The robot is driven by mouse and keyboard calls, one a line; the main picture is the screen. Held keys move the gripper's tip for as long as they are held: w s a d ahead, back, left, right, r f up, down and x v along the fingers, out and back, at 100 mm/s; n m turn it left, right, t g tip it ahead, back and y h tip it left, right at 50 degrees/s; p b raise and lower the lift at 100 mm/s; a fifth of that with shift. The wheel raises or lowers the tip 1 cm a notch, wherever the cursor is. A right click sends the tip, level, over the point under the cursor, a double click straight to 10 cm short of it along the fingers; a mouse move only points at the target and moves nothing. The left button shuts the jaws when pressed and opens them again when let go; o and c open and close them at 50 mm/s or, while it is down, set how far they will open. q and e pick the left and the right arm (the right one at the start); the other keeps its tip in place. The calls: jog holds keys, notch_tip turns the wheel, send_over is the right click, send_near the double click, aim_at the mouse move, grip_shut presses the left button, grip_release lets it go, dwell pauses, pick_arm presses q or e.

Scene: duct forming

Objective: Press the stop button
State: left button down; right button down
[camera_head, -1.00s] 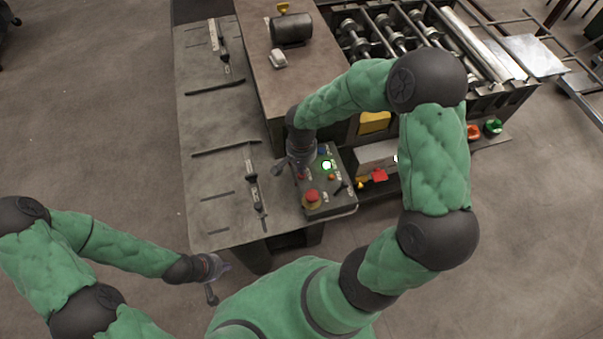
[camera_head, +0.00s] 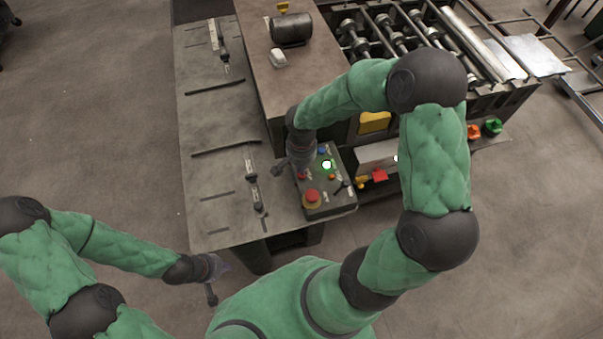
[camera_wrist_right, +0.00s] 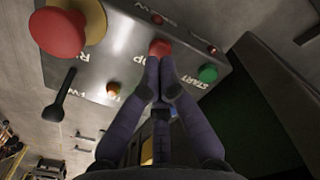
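The small red stop button (camera_wrist_right: 160,47) is on the grey control panel (camera_wrist_right: 125,45), beside partly hidden lettering. The green start button (camera_wrist_right: 208,73) is to its right. In the wrist view, my right gripper (camera_wrist_right: 161,68) has its fingertips together just below the stop button in the picture; contact cannot be told. In the head view, my right gripper (camera_head: 298,168) is over the panel's left edge, by the small red button (camera_head: 303,175). My left gripper (camera_head: 217,280) hangs empty in front of the table; its finger gap is unclear.
A large red mushroom button on a yellow base (camera_head: 312,196) is at the panel's near end, close to my right gripper. A black lever (camera_wrist_right: 58,98) stands up from the panel. The worktable (camera_head: 215,140) is left of the panel, with flat tools on it.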

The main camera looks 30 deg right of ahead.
jog(key=shift+f+b, duration=1.15)
jog(key=shift+r, duration=0.1)
jog(key=shift+r+p, duration=2.15)
jog(key=shift+r, duration=1.3)
